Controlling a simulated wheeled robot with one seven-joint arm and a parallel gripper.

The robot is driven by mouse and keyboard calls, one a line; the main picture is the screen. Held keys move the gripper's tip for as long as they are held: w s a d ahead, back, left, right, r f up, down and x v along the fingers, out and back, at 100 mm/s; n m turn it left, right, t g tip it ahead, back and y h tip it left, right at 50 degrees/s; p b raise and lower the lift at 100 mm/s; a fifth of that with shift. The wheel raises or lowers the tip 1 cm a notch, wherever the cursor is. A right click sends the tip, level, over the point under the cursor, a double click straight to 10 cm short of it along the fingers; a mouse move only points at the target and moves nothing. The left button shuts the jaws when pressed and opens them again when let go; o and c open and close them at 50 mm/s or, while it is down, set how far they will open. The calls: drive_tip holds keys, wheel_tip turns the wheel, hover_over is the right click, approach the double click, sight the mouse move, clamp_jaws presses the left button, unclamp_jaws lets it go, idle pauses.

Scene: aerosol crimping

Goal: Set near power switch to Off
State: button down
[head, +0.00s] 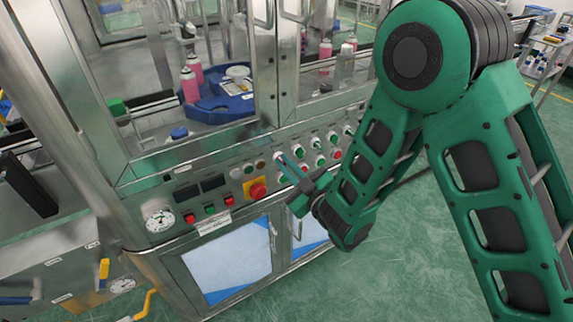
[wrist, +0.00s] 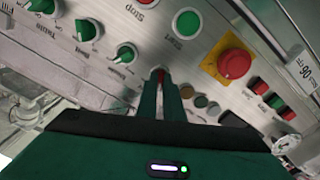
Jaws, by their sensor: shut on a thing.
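My gripper (wrist: 160,92) is shut on a small knob on the sloped control panel. In the wrist view, a red and grey bit of this knob, which I take for the near power switch (wrist: 160,75), shows between the fingertips. The rest of it is hidden by the fingers, so I cannot read its setting. In the head view, my gripper (head: 290,168) reaches the panel from the right, just right of the red emergency button.
A red emergency button (wrist: 234,63) on a yellow plate is close by; it also shows in the head view (head: 257,190). A green Start button (wrist: 187,23) and several green rotary knobs (wrist: 126,53) surround the fingers. Pink cans (head: 190,85) stand inside the machine.

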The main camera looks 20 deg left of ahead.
drive_tip(key=shift+w+d+n, duration=0.35)
drive_tip(key=shift+w+n, duration=0.05)
drive_tip(key=c, duration=1.9)
unclamp_jaws()
drive_tip(key=shift+s+a, duration=0.15)
